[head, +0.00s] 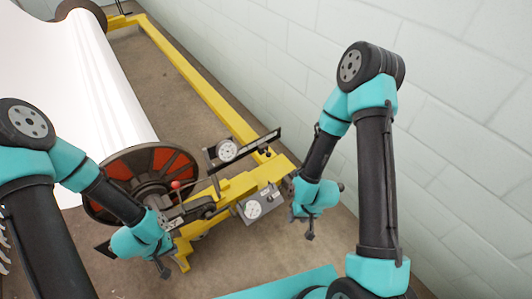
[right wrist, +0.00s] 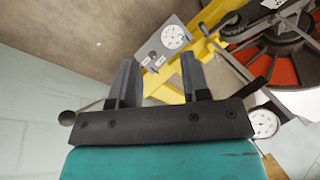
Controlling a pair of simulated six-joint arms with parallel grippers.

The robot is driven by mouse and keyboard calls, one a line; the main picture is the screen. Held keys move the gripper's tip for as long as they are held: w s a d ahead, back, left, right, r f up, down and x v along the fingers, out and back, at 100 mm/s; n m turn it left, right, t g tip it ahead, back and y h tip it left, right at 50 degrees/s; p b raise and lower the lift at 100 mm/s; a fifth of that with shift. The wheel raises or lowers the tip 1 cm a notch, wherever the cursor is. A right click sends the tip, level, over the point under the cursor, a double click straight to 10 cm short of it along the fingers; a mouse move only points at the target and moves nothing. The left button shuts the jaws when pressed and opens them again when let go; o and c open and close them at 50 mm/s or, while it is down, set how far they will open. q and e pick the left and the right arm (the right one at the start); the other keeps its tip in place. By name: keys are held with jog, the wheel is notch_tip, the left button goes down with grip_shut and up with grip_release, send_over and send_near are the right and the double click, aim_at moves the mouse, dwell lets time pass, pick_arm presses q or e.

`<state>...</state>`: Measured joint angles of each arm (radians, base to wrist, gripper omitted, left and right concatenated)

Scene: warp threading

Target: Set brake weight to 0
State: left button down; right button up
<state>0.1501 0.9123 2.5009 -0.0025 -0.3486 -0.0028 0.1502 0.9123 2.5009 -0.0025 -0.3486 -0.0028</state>
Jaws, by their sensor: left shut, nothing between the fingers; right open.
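A round white-faced dial piece (head: 228,149) sits on a black bar (head: 258,141) beside the yellow frame; I take it to be the brake weight, but its setting is too small to read. A similar white round face (right wrist: 265,123) shows at the right of the right wrist view. A grey box with a gauge (head: 252,208) stands below the bar; the gauge box (right wrist: 168,42) also shows beyond my right fingers. My right gripper (head: 308,228) is open and empty, apart from the box, to its right. My left gripper (head: 162,268) is shut and empty, left of the box.
A drum flange with red panels (head: 160,165) ends the white warp roll (head: 90,80). A red-knobbed lever (head: 175,185) stands near my left forearm. The yellow frame (head: 200,85) runs back along the floor. A pale block wall (head: 450,100) bounds the right side.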

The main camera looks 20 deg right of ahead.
aim_at(268, 154)
jog(key=shift+o, duration=0.2)
jog(key=shift+o, duration=0.8)
jog(key=shift+w+f, duration=0.1)
jog(key=shift+w, duration=0.05)
jog(key=shift+o, duration=0.3)
jog(key=w+d+f+n+t+y, duration=0.1)
jog(key=w+d+f+t, duration=0.1)
jog(key=w, duration=0.6)
jog(key=w+d+f+n+t, duration=0.2)
jog(key=w+f+t, duration=0.3)
jog(key=w, duration=0.2)
jog(key=shift+w+d+y, duration=0.15)
jog(key=shift+w+y, duration=0.2)
jog(key=shift+y, duration=0.05)
jog(key=w+d+n+t+y, duration=0.2)
jog(key=w+d+t+y, duration=0.1)
jog(key=w+t, duration=0.3)
jog(key=shift+d+f+n+t+y, duration=0.3)
jog(key=shift+d+n+t, duration=0.1)
jog(key=shift+d+t, duration=0.35)
jog(key=shift+a, duration=0.1)
jog(key=x, duration=1.7)
jog(key=shift+w+a+r, duration=0.1)
jog(key=shift+r, duration=0.05)
jog(key=shift+c, duration=0.3)
